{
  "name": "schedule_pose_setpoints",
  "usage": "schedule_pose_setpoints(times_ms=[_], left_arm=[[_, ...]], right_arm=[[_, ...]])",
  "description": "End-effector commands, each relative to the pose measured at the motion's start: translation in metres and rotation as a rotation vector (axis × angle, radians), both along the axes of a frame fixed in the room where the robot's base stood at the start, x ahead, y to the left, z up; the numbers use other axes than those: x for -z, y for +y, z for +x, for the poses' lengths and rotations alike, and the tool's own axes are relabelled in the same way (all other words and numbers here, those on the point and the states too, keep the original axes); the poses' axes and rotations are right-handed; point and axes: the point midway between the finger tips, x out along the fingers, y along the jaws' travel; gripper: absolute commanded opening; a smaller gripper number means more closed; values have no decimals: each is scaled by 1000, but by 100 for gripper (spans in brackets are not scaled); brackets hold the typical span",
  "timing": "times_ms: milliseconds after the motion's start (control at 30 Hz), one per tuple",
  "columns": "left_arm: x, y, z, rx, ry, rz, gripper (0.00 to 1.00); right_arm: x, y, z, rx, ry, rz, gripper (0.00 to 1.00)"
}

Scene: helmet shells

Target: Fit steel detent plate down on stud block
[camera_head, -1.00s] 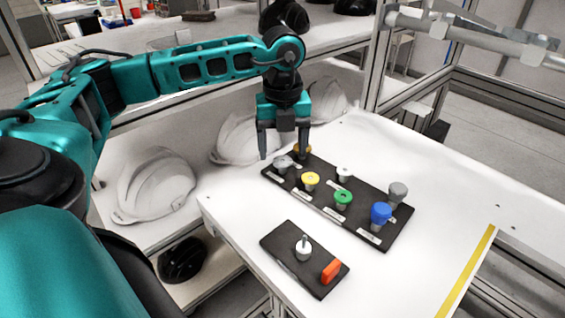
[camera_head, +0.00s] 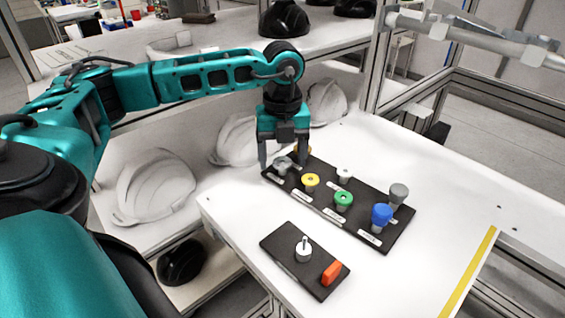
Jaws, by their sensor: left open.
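A dark rectangular board (camera_head: 325,205) on the white table holds several coloured round parts. The steel-grey disc-like part (camera_head: 283,164) at its near-left corner looks like the detent plate. My left gripper (camera_head: 283,158) points down over it, open, with one finger on each side. I cannot tell whether the fingers touch it. The smaller black stud block (camera_head: 278,250) lies in front of the board. It carries a white round part with an upright stud (camera_head: 303,248) and an orange upright piece (camera_head: 331,272). My right gripper does not show.
On the board are yellow (camera_head: 310,181), green (camera_head: 343,198), blue (camera_head: 381,213), white (camera_head: 345,173) and grey (camera_head: 398,191) parts. An orange-yellow one is partly hidden behind my gripper. White helmet shells (camera_head: 155,190) sit on a shelf left of the table.

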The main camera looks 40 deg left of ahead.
Motion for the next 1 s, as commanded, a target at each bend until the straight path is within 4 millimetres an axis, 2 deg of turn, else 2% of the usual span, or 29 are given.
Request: schedule_pose_setpoints(times_ms=[167, 800, 1000], left_arm=[[0, 0, 0, 0, 0, 0, 74], [0, 0, 0, 0, 0, 0, 14], [-1, 0, 0, 0, -1, 0, 13]], right_arm=[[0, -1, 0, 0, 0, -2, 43], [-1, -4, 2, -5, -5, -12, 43], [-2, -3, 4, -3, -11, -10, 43]])
